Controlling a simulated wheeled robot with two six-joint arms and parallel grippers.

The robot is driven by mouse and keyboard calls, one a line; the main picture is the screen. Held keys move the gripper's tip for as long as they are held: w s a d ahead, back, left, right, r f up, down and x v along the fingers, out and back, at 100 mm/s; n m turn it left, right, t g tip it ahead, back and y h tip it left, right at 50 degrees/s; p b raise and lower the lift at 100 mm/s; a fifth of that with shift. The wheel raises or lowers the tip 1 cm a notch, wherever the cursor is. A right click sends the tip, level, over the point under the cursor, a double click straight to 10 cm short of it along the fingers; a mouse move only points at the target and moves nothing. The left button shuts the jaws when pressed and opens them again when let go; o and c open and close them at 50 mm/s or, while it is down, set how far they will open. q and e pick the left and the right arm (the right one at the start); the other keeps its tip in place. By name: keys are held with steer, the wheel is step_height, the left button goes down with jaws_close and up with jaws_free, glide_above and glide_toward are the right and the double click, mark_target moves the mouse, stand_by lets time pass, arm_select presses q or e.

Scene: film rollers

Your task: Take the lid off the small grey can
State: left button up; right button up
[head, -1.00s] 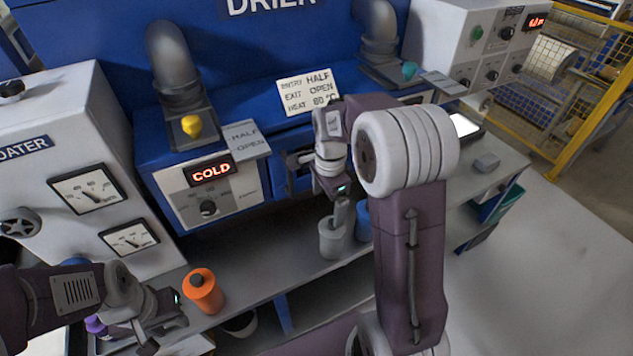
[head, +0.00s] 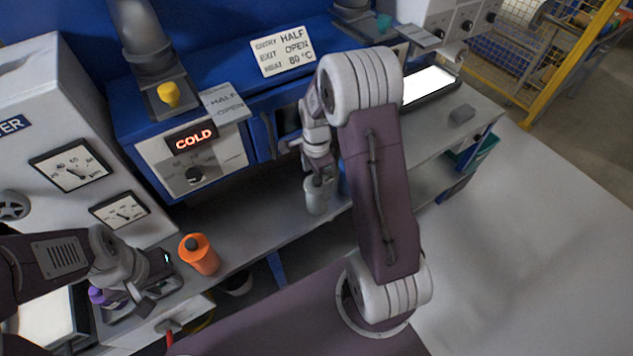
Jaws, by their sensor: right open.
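The small grey can (head: 317,203) stands upright on the grey bench shelf in front of the drier. My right gripper (head: 320,182) is directly above it, pointing down, with its open fingers at the can's top. The fingers cover the lid, so I cannot tell whether they touch it. My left gripper (head: 160,298) is low at the left, open and apart from the can, near the orange can.
An orange can (head: 199,255) with a dark knob stands left of the grey can. A blue can (head: 343,181) is just right of it, mostly hidden by my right arm. A purple object (head: 97,294) is by my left gripper. The shelf between orange and grey cans is clear.

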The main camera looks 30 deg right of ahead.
steer(key=shift+w+d+f, duration=0.15)
steer(key=shift+d+f, duration=0.05)
steer(key=shift+f, duration=0.25)
steer(key=shift+a+r, duration=0.1)
steer(key=c, duration=1.3)
steer(key=shift+c, duration=0.2)
